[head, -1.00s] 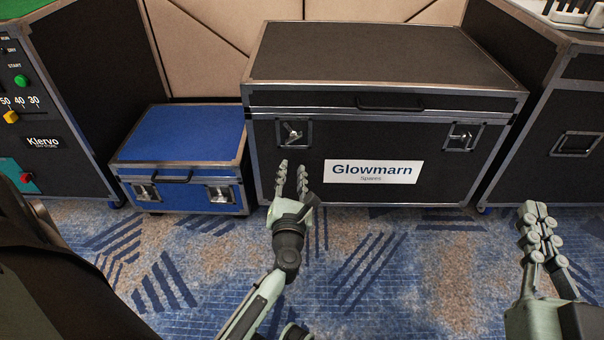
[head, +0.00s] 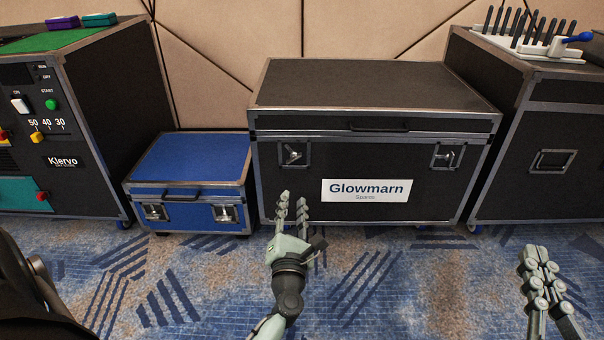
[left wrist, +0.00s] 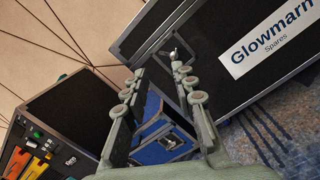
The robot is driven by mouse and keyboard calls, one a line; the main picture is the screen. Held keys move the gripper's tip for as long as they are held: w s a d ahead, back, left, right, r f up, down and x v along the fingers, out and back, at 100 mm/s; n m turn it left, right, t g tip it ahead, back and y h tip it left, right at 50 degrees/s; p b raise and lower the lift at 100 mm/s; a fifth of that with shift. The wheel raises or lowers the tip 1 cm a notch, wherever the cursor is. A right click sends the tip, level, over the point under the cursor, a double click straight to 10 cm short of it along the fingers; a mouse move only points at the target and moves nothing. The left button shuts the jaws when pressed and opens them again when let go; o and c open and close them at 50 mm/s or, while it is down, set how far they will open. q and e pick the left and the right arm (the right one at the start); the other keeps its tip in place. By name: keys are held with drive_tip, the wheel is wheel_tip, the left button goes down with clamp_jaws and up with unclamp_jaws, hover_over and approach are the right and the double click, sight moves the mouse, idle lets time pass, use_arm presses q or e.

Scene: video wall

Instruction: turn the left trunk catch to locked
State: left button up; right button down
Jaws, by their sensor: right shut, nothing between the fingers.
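The left trunk catch (head: 294,153) is a metal wing in a recessed plate on the black Glowmarn trunk (head: 375,150); its wing looks slanted. My left gripper (head: 293,200) is open and empty. In the head view its fingertips appear just below the catch, apart from it. In the left wrist view the left gripper (left wrist: 157,70) has its fingers spread, with a metal catch (left wrist: 176,54) just beyond the right fingertip. The right trunk catch (head: 447,155) has a more upright wing. My right gripper (head: 540,254) is shut and empty at the lower right, away from the trunk.
A small blue case (head: 190,160) with two latches stands left of the trunk. A black control cabinet (head: 105,120) is farther left. Another black case (head: 545,120) with a rack of dark pegs (head: 525,35) on top stands right. The carpet (head: 390,265) before the trunk is clear.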

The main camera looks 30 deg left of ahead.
use_arm(q)
drive_tip(key=s+d+r+m+t, duration=0.1)
drive_tip(key=d+r+m+t, duration=0.1)
drive_tip(key=r, duration=0.4)
drive_tip(key=s+d+r+m+t+y, duration=0.1)
drive_tip(key=d+r+m+t, duration=0.1)
drive_tip(key=r+m, duration=0.3)
wheel_tip(320, 180, up, 3)
drive_tip(key=shift+s+f, duration=0.15)
drive_tip(key=shift+f, duration=0.05)
use_arm(e)
drive_tip(key=shift+r, duration=0.1)
